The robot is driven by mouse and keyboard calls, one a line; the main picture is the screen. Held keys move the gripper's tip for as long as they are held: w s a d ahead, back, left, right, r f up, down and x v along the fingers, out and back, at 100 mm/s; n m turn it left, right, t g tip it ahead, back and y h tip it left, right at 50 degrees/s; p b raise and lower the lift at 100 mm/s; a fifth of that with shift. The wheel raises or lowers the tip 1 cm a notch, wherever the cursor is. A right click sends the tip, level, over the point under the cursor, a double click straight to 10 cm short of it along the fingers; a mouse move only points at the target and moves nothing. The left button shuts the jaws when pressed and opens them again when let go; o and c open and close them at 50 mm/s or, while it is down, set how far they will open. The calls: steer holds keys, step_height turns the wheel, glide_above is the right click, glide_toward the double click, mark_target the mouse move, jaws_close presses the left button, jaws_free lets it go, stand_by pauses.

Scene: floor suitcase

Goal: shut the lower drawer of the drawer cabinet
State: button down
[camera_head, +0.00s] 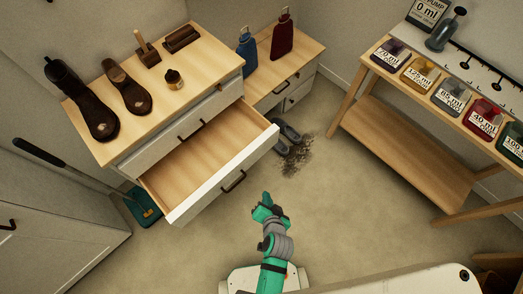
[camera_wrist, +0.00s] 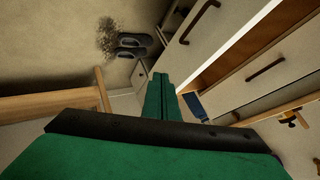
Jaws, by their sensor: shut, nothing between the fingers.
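The drawer cabinet (camera_head: 145,160) has a wooden top, pale fronts and dark handles. Its lower drawer (camera_head: 212,172) is pulled well out and its wooden inside looks empty. The upper drawer, with its handle (camera_head: 190,130), is shut. My gripper (camera_head: 267,200) is green, shut and empty. In the head view it is in front of the lower drawer's front, near its right end and apart from it. In the wrist view, the shut fingers (camera_wrist: 160,84) are beside the pale drawer front (camera_wrist: 183,40); I cannot tell the gap.
A lower cabinet (camera_head: 272,85) with blue and red bottles adjoins on the right. Grey shoes (camera_head: 287,135) and a dirt patch (camera_head: 296,158) lie on the floor near the drawer. A teal dustpan (camera_head: 143,207) is at left. A wooden bench (camera_head: 400,140) stands at right.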

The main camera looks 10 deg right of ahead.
steer(key=w+d+r+m+g+y, duration=0.2)
steer(key=w+d+y, duration=0.5)
steer(key=w, duration=0.5)
steer(key=h, duration=0.1)
glide_toward(257, 149)
step_height(257, 149, down, 4)
steer(key=w+a, duration=0.2)
steer(key=shift+w+a+f, duration=0.1)
steer(key=shift+w+a, duration=0.2)
steer(key=shift+w, duration=0.25)
